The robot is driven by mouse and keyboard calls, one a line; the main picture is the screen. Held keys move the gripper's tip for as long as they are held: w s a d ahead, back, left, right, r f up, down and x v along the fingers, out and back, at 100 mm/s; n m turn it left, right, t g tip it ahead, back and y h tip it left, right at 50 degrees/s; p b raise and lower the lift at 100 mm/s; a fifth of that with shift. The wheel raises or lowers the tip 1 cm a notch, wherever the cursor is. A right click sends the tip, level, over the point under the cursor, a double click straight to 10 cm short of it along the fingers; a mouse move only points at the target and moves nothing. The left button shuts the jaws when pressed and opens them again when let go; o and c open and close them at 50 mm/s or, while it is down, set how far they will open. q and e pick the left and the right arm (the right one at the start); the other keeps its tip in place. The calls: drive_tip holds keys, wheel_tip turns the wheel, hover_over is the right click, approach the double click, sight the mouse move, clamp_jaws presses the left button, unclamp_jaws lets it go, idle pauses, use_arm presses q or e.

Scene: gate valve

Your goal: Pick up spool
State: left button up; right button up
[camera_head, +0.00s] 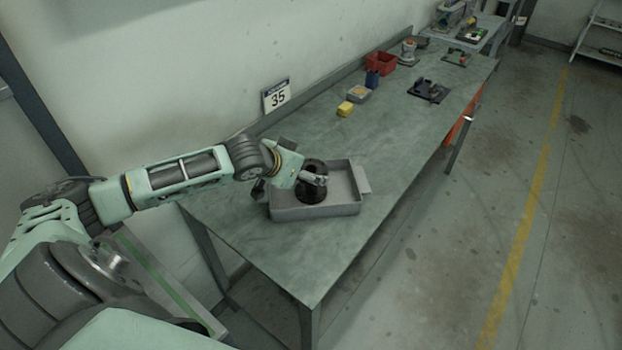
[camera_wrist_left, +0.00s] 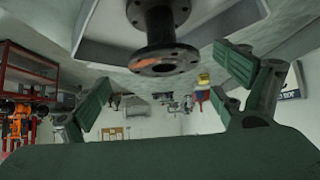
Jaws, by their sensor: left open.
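The spool (camera_head: 312,194) is a dark flanged piece standing upright in a shallow grey tray (camera_head: 345,208) on the workbench. My left gripper (camera_head: 316,179) is at the spool's upper part in the head view and partly hides it. The left wrist view is upside down; there the spool (camera_wrist_left: 160,30) shows between and beyond the two green finger pads of my left gripper (camera_wrist_left: 163,72). The fingers are spread wide, with visible gaps to the spool's near flange. My right gripper is in neither view.
The tray walls surround the spool. Farther along the bench (camera_head: 385,140) are a yellow block (camera_head: 345,109), a red bin (camera_head: 380,63) and a dark fixture (camera_head: 428,90). The bench middle is clear.

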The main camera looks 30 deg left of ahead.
sight(312, 169)
use_arm(q)
drive_tip(key=p+x, duration=0.1)
drive_tip(key=x, duration=0.2)
drive_tip(key=shift+a+r, duration=0.1)
drive_tip(key=shift+x, duration=1.1)
drive_tip(key=shift+s, duration=0.1)
drive_tip(key=shift+c, duration=0.2)
drive_tip(key=c, duration=2.1)
drive_tip(key=shift+r, duration=0.1)
drive_tip(key=shift+c, duration=0.2)
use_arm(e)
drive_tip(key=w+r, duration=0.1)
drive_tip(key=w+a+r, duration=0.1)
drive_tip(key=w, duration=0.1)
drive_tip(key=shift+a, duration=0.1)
